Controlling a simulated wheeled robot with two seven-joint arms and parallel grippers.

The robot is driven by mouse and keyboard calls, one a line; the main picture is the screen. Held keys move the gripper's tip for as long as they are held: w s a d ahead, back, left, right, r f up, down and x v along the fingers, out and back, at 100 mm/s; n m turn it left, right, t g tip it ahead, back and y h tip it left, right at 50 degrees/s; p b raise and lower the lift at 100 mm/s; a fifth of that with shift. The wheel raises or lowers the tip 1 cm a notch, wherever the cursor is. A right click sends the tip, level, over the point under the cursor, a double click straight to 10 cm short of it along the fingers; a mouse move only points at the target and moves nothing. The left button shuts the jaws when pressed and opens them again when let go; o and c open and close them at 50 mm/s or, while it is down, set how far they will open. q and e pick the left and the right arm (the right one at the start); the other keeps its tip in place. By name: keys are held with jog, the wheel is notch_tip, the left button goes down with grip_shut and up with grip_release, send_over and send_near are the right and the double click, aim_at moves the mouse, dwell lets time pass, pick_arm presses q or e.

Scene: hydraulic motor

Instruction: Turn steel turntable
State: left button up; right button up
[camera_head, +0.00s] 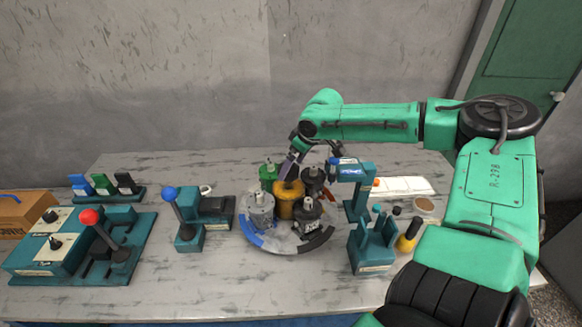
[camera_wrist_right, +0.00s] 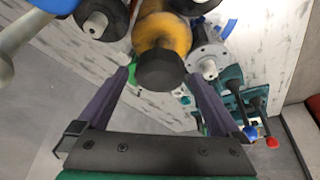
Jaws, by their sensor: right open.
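The round steel turntable (camera_head: 284,240) sits mid-table, its rim marked with blue, grey and dark segments. A yellow post (camera_head: 287,205) stands at its centre, with a grey motor (camera_head: 259,208), a dark motor (camera_head: 306,214), a green part (camera_head: 268,171) and another dark part (camera_head: 313,180) around it. My right gripper (camera_head: 289,175) is over the post, pointing down. In the right wrist view my open fingers (camera_wrist_right: 160,76) are either side of the yellow post's black top (camera_wrist_right: 160,70), with gaps visible; I cannot tell any contact. My left gripper is not in view.
A blue-knobbed lever (camera_head: 170,194) and a red-knobbed lever unit (camera_head: 90,217) stand to the left. A teal stand (camera_head: 358,190), a teal holder (camera_head: 371,250) and a yellow bottle (camera_head: 406,240) are close on the right. The table front is clear.

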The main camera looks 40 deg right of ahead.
jog(key=shift+x, duration=0.75)
grip_shut()
jog(key=shift+r, duration=0.1)
